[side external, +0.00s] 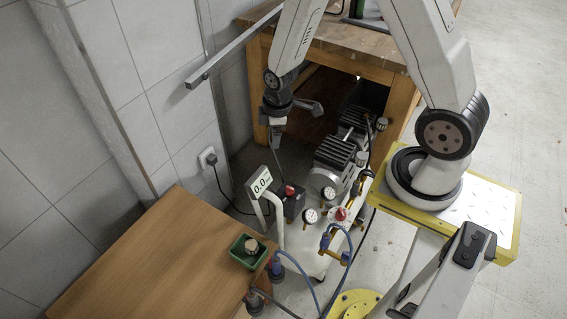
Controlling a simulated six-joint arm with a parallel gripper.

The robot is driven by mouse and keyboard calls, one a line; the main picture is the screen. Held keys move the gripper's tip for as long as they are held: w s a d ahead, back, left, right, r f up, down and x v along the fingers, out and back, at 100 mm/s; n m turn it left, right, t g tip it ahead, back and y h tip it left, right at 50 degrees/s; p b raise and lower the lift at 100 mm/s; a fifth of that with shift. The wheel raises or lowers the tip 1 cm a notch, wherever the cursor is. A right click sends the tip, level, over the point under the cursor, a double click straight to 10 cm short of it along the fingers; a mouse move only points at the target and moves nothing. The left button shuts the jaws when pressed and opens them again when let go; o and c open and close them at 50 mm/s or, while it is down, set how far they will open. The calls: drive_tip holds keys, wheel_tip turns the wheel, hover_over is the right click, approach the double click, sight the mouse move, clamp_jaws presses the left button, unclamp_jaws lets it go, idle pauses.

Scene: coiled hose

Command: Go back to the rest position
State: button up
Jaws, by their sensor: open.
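My gripper (294,121) hangs at the end of the arm in the upper middle, in front of the wooden workbench. Its fingers are spread apart, and I see nothing between them. It appears above and behind the compressor (334,160) in the picture, but its exact depth is hard to judge. A blue hose (349,248) runs by the compressor's front fittings and down past the table's edge. No neat coil of hose is clear in this view.
A wooden table (160,255) at lower left bears a green tray (236,256) with a small round part in it. The workbench (345,45) and tiled wall are close behind. Grey floor at right is open.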

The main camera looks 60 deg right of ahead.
drive_tip(key=s+a+r+m+t, duration=0.1)
drive_tip(key=s+a+r+m, duration=0.4)
drive_tip(key=r, duration=0.6)
drive_tip(key=shift+s+m, duration=1.35)
drive_tip(key=shift+m, duration=0.25)
drive_tip(key=shift+r, duration=0.1)
